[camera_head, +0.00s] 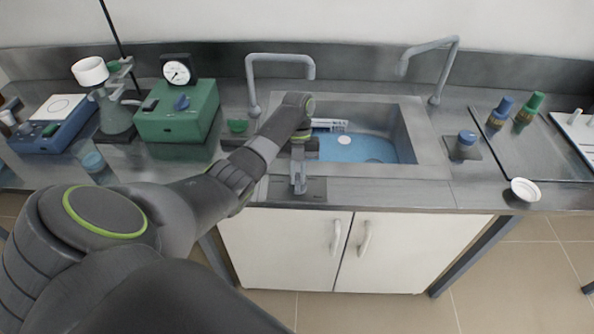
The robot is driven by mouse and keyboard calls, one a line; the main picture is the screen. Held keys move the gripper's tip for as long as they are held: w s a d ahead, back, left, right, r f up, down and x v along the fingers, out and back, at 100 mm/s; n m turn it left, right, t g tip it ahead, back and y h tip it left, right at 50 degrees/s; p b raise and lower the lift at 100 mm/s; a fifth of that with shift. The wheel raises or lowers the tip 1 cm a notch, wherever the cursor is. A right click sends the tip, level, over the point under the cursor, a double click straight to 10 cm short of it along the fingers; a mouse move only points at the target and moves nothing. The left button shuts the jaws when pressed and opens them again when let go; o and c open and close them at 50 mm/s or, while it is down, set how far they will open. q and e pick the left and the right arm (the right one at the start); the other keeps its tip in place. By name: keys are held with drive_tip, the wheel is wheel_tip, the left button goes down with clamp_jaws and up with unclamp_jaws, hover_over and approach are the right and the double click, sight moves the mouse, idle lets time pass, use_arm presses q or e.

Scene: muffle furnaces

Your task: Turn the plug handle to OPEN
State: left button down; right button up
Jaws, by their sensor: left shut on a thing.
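My left gripper (299,178) points down at the front rim of the sink (435,168). It is shut on the plug handle, which stands on a small dark plate (312,192) at that rim. The fingers hide most of the handle, so its angle and any OPEN marking cannot be read. The sink basin holds blue water (365,150). A small white round thing (344,140) shows in the water. My right gripper is not in view.
Two grey taps (280,58) (432,46) rise behind the sink. A green box with a gauge (178,112) stands left of it. White cupboard doors (300,245) are below.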

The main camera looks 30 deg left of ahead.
use_arm(q)
drive_tip(key=shift+w+r+m, duration=0.1)
drive_tip(key=shift+m, duration=0.2)
drive_tip(key=c, duration=1.4)
unclamp_jaws()
drive_tip(key=shift+c, duration=0.2)
drive_tip(key=p+v, duration=0.8)
drive_tip(key=v, duration=0.9)
drive_tip(key=shift+d+r, duration=0.2)
